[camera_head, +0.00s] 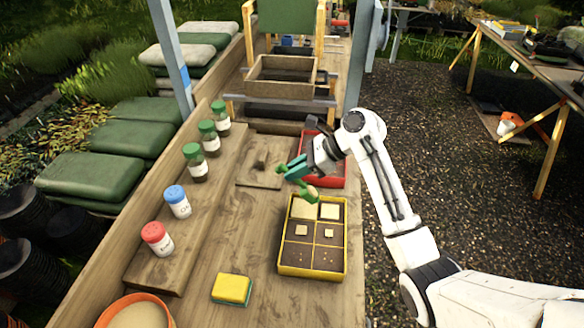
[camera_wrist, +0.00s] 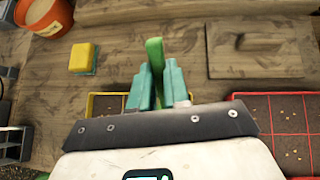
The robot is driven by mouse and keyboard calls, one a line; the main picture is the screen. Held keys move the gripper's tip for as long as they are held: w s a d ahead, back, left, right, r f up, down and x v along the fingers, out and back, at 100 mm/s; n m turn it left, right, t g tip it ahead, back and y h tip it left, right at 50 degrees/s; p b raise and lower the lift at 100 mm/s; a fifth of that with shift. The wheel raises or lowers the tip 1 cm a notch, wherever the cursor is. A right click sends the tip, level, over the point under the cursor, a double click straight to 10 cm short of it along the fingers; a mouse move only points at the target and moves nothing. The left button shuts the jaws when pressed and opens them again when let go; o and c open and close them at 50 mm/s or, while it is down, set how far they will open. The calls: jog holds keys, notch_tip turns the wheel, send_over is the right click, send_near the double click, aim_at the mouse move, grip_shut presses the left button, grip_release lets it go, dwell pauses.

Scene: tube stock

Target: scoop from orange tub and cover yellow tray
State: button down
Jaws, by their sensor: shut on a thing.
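The yellow tray (camera_head: 283,262) has a grid of compartments. The two far ones are mostly covered with pale tan material, the two middle ones hold small pale squares on dark soil, and the near ones show dark soil with specks. My gripper (camera_head: 287,172) is shut on the handle of a green scoop (camera_head: 312,196), above the tray's far end. The scoop's bowl looks tan inside. In the wrist view the green handle (camera_wrist: 154,58) stands between the teal fingers (camera_wrist: 157,85). The orange tub (camera_head: 165,310) holds tan material at the near left; it also shows in the wrist view (camera_wrist: 60,18).
A red tray (camera_head: 341,172) lies beyond the yellow one, behind my gripper. A yellow and teal sponge (camera_head: 232,289) lies left of the yellow tray. Several lidded jars (camera_head: 194,162) stand along the left. A wooden float (camera_head: 259,180) lies at the middle of the bench.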

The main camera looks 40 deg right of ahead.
jog(key=shift+a, duration=0.1)
jog(key=s+a, duration=1)
jog(key=a, duration=0.3)
jog(key=shift+s, duration=0.15)
dwell(2.7)
jog(key=shift+d, duration=0.1)
jog(key=w+d, duration=0.5)
jog(key=d, duration=0.1)
jog(key=shift+d, duration=0.2)
dwell(0.9)
jog(key=shift+w, duration=0.1)
jog(key=shift+r+g+h, duration=1.25)
jog(key=shift+g+h, duration=0.25)
jog(key=shift+h, duration=0.05)
jog(key=shift+r+g+h, duration=1.2)
jog(key=shift+g+h, duration=0.3)
jog(key=shift+h, duration=0.05)
